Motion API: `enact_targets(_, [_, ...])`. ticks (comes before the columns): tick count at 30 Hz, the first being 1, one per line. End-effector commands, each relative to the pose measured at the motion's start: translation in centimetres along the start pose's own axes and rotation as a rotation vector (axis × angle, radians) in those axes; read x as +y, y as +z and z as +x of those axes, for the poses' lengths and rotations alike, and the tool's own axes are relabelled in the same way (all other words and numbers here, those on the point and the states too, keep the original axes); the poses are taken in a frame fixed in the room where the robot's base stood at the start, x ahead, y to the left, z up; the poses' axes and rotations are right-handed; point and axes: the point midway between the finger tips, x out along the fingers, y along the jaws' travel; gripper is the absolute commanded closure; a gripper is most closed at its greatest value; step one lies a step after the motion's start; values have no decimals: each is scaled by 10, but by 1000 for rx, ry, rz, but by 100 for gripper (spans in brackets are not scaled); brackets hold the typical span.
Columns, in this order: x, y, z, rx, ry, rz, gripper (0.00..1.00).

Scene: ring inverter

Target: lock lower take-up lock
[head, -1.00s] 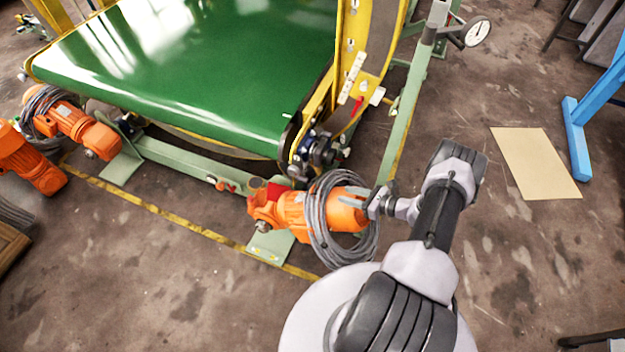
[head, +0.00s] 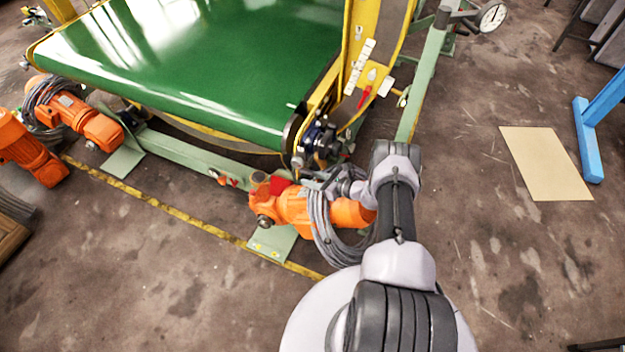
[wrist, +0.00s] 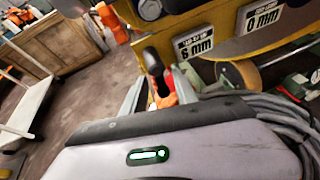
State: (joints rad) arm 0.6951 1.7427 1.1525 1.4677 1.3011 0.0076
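In the wrist view, a dark upright lever with a rounded end (wrist: 154,62) stands between the fingers of my gripper (wrist: 158,82). I take it to be a take-up lock, but cannot tell for sure whether it is the lower one. The two grey fingers are apart, one on each side of it, and I see no clear contact. An orange-red part shows behind the lever. In the head view, my gripper (head: 322,180) is beside the yellow frame's lower corner, just above the orange motor (head: 294,208). The lever is not clear there.
Plates reading 6 mm (wrist: 195,43) and 0 mm (wrist: 263,17) are on the yellow frame close by. A grey cable coil (head: 325,230) hangs around the motor below my wrist. The green belt (head: 200,70) is behind.

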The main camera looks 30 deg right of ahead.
Motion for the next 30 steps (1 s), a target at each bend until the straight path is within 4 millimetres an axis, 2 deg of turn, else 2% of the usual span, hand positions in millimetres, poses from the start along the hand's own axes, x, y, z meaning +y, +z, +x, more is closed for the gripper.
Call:
enact_targets(3, [0, 0, 0, 0, 0, 0, 67])
enact_targets(8, [0, 0, 0, 0, 0, -1, 98])
enact_targets(9, [0, 0, 0, 0, 0, -1, 100])
enact_targets(14, [0, 0, 0, -1, -1, -6, 100])
enact_targets(20, [-3, 0, 0, -23, -42, -108, 100])
enact_targets(27, [-3, 0, 0, -23, -43, -114, 100])
enact_targets(28, [-3, 0, 0, -23, -43, -114, 81])
enact_targets(30, [-3, 0, 0, -23, -43, -114, 67])
